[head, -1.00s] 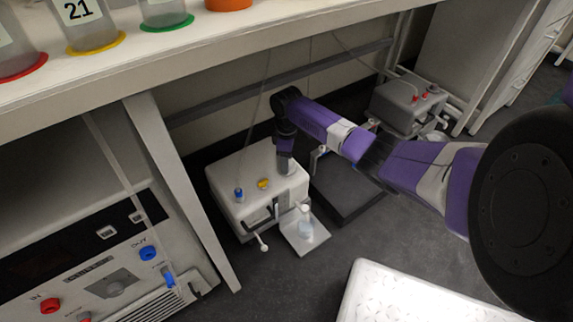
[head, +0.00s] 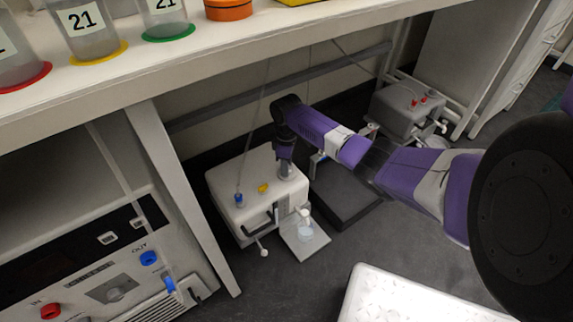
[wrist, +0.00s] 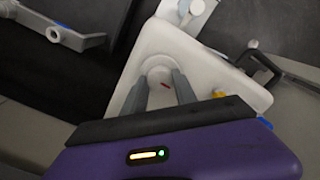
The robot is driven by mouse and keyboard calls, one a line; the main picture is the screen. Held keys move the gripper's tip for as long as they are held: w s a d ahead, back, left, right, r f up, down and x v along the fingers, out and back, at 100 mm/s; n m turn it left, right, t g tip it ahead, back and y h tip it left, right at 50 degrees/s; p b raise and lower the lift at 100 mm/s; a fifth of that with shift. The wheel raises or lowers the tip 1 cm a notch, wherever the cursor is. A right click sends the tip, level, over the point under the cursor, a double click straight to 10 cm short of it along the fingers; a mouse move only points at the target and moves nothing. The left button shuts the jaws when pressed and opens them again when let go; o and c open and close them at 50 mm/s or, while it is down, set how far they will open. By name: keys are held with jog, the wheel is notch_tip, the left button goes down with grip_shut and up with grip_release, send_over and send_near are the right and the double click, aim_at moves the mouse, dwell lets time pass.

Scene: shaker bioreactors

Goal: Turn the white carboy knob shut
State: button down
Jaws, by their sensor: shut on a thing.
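The white carboy (head: 232,212) stands on the floor under the bench. It also shows in the wrist view (wrist: 205,68). In the head view my gripper (head: 285,172) hides the knob.
A yellow cap (head: 263,188) and a blue fitting (head: 239,200) with a tube are on the carboy's top. A small vessel (head: 305,232) stands on a pale plate (head: 309,248) in front. A grey carboy (head: 395,108) stands behind right. The bench (head: 200,62) overhangs the area.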

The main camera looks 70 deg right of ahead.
jog(key=m+p, duration=0.1)
jog(key=p, duration=0.1)
jog(key=m+p, duration=0.1)
jog(key=p, duration=0.1)
jog(key=shift+a+r+m, duration=0.2)
jog(key=shift+r+m, duration=0.1)
jog(key=shift+m, duration=0.1)
jog(key=m, duration=0.1)
jog(key=m+p, duration=0.1)
jog(key=m, duration=0.1)
jog(key=m+p, duration=0.1)
jog(key=m, duration=0.1)
jog(key=shift+f, duration=0.25)
jog(key=m+p, duration=0.1)
jog(key=m, duration=0.4)
jog(key=shift+d, duration=0.1)
jog(key=shift+m, duration=2.3)
jog(key=shift+d, duration=0.1)
jog(key=c, duration=1)
grip_release()
jog(key=shift+o, duration=0.2)
